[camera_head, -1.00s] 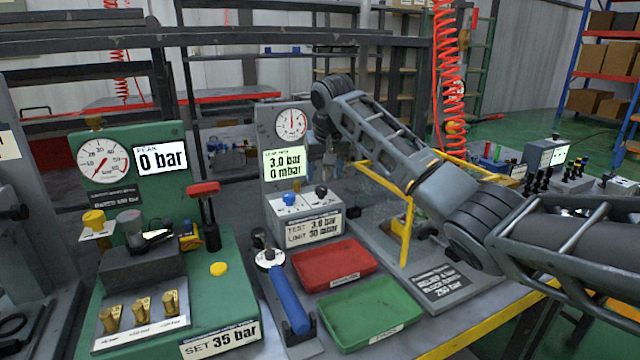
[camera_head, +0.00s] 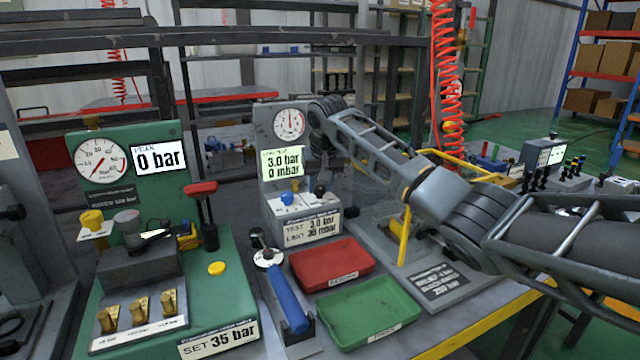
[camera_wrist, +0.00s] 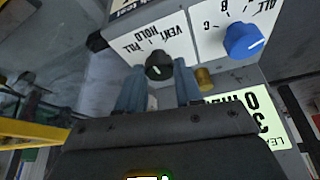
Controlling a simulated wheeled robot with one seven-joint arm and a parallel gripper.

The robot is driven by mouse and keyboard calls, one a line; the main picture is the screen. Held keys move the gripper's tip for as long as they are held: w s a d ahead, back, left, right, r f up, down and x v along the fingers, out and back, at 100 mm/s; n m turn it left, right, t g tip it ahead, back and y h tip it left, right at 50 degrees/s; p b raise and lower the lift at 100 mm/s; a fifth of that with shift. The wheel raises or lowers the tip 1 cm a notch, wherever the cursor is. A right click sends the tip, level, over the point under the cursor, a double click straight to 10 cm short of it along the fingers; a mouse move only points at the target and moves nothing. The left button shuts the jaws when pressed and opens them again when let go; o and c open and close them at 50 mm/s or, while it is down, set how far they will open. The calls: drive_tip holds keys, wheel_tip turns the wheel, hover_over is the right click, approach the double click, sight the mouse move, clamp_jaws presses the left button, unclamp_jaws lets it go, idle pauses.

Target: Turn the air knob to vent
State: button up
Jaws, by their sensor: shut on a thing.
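The black air knob (camera_wrist: 158,66) sits on a white plate (camera_wrist: 150,42) marked VENT, HOLD and FILL, upside down in the wrist view. My gripper (camera_wrist: 158,84) has one blue-grey finger on each side of the knob and is shut on it. I cannot tell surely which word the knob's mark points to. In the head view the knob (camera_head: 319,190) shows on the grey leak-test block (camera_head: 305,215), right of the blue knob (camera_head: 287,198). My gripper is not clearly seen there. The block's display (camera_head: 282,163) reads 3.0 bar and 0 mbar.
The blue selector knob (camera_wrist: 243,41) and a brass piece (camera_wrist: 204,78) are close to my right-hand finger. A red tray (camera_head: 331,264) and a green tray (camera_head: 370,312) lie in front. A yellow frame (camera_head: 404,238) stands right of the block.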

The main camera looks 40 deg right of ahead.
drive_tip(key=c, duration=0.4)
drive_tip(key=shift+c, duration=0.2)
drive_tip(key=shift+a+m+p, duration=0.1)
drive_tip(key=shift+m+p, duration=0.2)
drive_tip(key=shift+p, duration=0.2)
drive_tip(key=shift+a+r+m+p, duration=0.1)
drive_tip(key=shift+r+m+p, duration=0.05)
drive_tip(key=shift+m+p, duration=0.45)
drive_tip(key=shift+w+m+g+h+p, duration=0.1)
drive_tip(key=shift+m+g+h+p, duration=0.45)
drive_tip(key=shift+m+p, duration=0.6)
drive_tip(key=m, duration=0.1)
drive_tip(key=m+p, duration=0.1)
drive_tip(key=m, duration=0.1)
drive_tip(key=shift+w+f+g+h, duration=0.1)
drive_tip(key=shift+f+g+h, duration=0.1)
drive_tip(key=shift+g+h, duration=0.15)
drive_tip(key=shift+m+g, duration=0.4)
drive_tip(key=shift+m, duration=0.45)
